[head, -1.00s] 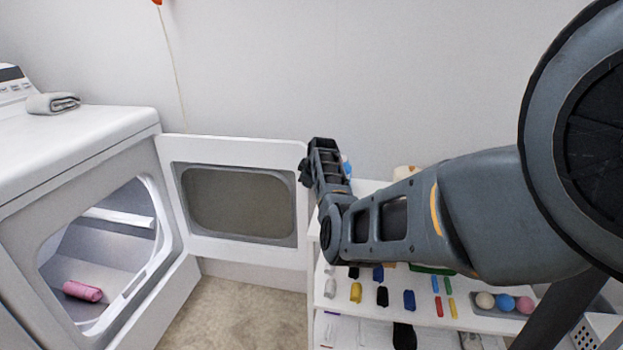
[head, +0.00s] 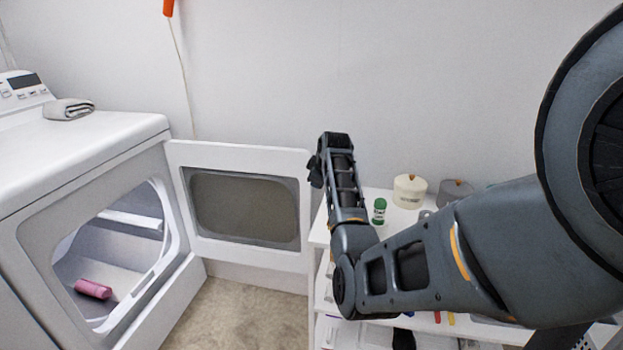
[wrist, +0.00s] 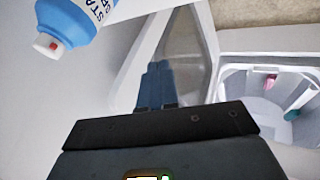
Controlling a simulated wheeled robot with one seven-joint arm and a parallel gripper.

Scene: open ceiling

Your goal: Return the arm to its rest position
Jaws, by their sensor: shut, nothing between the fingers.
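My gripper (wrist: 158,68) shows in the wrist view with its two blue-grey fingers together, shut and empty. In that view it points toward the open dryer door (wrist: 190,55). In the head view my arm reaches in from the right, with its far part angled up in front of the wall beside the door (head: 245,207). The fingers are not clear there.
The dryer (head: 85,155) stands open at left with a pink roll (head: 93,289) inside. A shelf (head: 318,232) at right holds a green-capped bottle (head: 379,211) and a cream canister (head: 409,190). A blue bottle (wrist: 75,22) is close in the wrist view.

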